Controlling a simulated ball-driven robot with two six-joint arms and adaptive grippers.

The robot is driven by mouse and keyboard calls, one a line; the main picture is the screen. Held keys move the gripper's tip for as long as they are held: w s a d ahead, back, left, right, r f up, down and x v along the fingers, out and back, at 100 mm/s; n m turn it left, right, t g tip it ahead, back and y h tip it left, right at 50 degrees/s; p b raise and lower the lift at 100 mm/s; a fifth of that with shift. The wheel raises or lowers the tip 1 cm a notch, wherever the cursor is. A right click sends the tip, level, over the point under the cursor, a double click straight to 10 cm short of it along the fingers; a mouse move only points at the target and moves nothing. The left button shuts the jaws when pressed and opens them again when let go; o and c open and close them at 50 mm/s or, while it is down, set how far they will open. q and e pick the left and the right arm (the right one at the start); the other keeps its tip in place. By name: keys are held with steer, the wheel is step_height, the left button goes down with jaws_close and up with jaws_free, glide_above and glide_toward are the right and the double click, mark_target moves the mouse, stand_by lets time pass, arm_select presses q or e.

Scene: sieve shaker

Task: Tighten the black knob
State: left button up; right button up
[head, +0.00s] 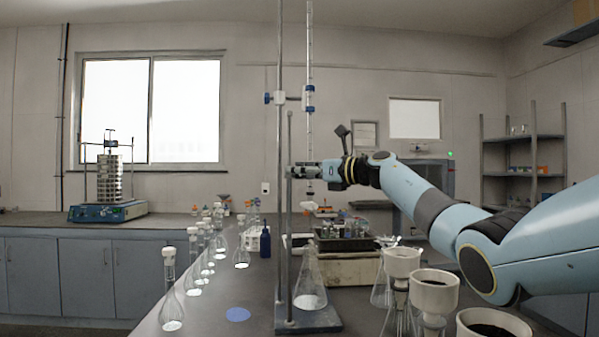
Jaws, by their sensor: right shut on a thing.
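The sieve shaker (110,180) stands on the far left bench, with a stack of round metal sieves on a blue base. A crossbar and a small dark knob (110,131) show at its top, too small to see how tight it is. My right gripper (293,172) is far to the right of the shaker, beside the burette stand. It is shut at a thin grey upright rod (290,140); the exact contact is too small to see clearly. My left gripper is out of view.
The burette stand pole (281,210) rises in front, with a flask (310,285) at its base. Several flasks line the left of the middle bench. White funnels (434,291) stand at the front right. A blue disc (238,314) lies near the front.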

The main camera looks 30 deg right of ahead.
jaws_close()
steer(key=shift+r+m+p, duration=0.15)
steer(key=shift+m+p, duration=0.25)
steer(key=shift+p, duration=0.25)
steer(key=shift+m, duration=0.3)
steer(key=o, duration=0.9)
jaws_free()
steer(key=shift+d, duration=0.1)
steer(key=shift+s, duration=0.1)
steer(key=v, duration=1.1)
steer(key=shift+s+d, duration=0.2)
steer(key=shift+s, duration=0.15)
